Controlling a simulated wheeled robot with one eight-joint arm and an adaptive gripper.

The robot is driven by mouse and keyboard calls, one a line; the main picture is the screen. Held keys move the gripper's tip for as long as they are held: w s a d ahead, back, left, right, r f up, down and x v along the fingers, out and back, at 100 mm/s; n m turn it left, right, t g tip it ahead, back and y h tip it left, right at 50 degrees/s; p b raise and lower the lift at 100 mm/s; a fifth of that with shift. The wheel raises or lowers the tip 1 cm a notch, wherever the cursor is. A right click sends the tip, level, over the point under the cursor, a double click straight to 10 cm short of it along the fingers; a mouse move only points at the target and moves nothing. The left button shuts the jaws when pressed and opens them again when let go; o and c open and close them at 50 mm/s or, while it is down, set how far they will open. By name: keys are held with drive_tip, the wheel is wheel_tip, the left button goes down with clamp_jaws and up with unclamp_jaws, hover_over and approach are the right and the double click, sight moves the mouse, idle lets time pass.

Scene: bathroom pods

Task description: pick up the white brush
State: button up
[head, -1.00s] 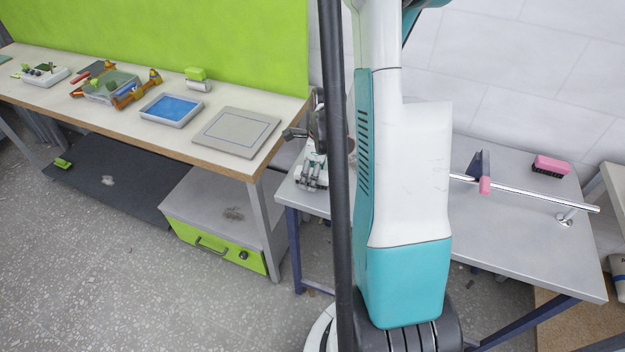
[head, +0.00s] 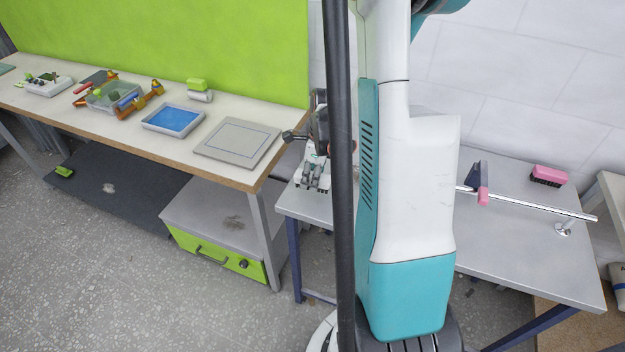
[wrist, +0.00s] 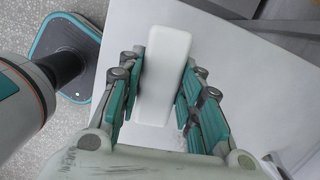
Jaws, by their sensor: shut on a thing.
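The white brush (wrist: 165,70) shows in the wrist view as a long rounded white block. It lies between the two teal-padded fingers of my gripper (wrist: 160,95), which are shut on it. The pale tabletop is behind it. In the head view my gripper (head: 314,172) is over the left end of the grey table (head: 510,240), partly hidden by the dark pole. The white brush cannot be clearly made out there. Whether it touches the table is hard to tell.
A pink brush (head: 549,174) and a metal rail (head: 530,203) with a pink-tipped piece are on the grey table's right side. The wooden bench (head: 120,135) at left carries a blue tray (head: 173,120), a grey board (head: 237,140) and several tools. A green drawer (head: 215,250) is below it.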

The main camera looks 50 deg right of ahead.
wheel_tip(320, 180, up, 17)
drive_tip(key=p, duration=0.5)
